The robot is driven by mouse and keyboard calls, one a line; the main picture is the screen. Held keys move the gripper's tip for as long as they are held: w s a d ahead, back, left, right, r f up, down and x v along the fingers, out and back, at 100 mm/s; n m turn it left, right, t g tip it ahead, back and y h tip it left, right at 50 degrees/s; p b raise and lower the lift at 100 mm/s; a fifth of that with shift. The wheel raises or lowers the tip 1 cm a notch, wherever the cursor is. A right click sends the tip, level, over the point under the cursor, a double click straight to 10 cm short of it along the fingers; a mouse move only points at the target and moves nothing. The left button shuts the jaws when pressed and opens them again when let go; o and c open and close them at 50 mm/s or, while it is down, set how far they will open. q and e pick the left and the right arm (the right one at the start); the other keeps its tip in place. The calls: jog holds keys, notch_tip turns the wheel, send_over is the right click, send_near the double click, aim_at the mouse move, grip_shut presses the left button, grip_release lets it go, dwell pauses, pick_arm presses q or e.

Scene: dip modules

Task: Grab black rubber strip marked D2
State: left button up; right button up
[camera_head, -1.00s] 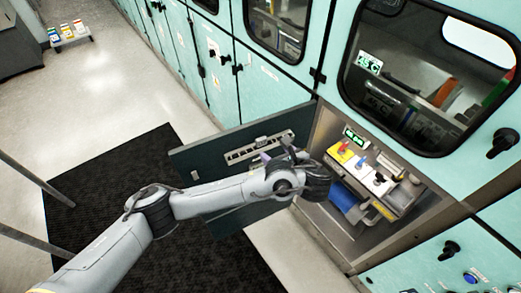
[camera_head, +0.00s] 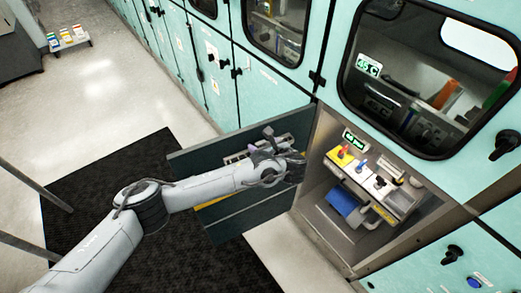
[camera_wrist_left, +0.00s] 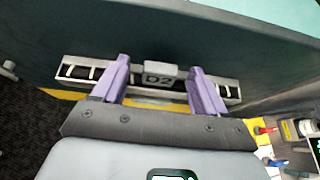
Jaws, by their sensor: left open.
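The piece marked D2 (camera_wrist_left: 158,79) shows in the left wrist view as a grey block on a long holder with dark slots, fixed to the inner face of the open dark door. The same holder (camera_head: 236,158) is partly hidden behind my gripper in the head view. My left gripper (camera_wrist_left: 160,68) is open, its two purple fingers on either side of the D2 block, with gaps to it. I cannot tell whether the fingertips touch the holder. The left gripper (camera_head: 262,140) also shows in front of the door in the head view. My right gripper is not in view.
The open door (camera_head: 250,215) stands out from a teal cabinet wall. Beside it is an open compartment (camera_head: 335,205) with red, blue and black knobs and a blue item (camera_head: 343,201). A black mat (camera_head: 150,220) covers the floor below.

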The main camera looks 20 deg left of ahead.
pick_arm(q)
jog(key=c, duration=1.2)
jog(key=shift+r, duration=0.1)
